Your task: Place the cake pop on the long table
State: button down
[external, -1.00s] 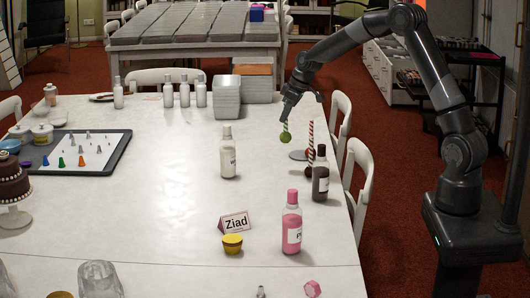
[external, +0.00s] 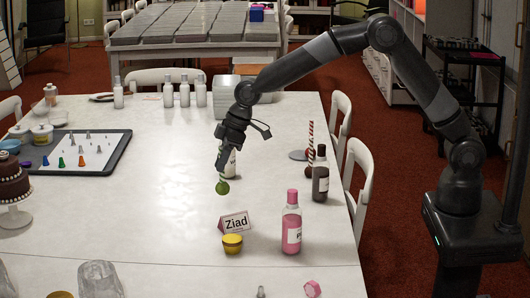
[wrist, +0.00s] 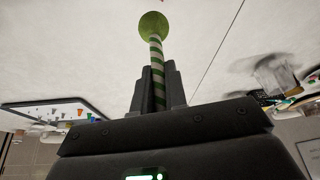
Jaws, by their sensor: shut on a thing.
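The cake pop (external: 222,187) has a green ball and a green-and-white striped stick. My gripper (external: 220,166) is shut on the stick, with the ball hanging down over the long white table (external: 150,215). In the wrist view the stick stands between my two fingers (wrist: 158,90), and the green ball (wrist: 153,25) is at the far end. The ball is above or near the tabletop; I cannot tell the exact gap.
A "Ziad" card (external: 235,222), a yellow cup (external: 232,244) and a pink bottle (external: 291,225) stand in front and to the right. A dark bottle (external: 320,175) is farther right.

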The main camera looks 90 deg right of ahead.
jog(key=s+a+n, duration=0.1)
jog(key=a+n, duration=0.2)
jog(key=a, duration=1.7)
jog(key=w+a+f, duration=0.2)
jog(key=a+f, duration=0.9)
jog(key=shift+y, duration=0.4)
jog(key=shift+a+f, duration=0.1)
jog(key=c, duration=1.5)
grip_release()
jog(key=shift+o, duration=0.2)
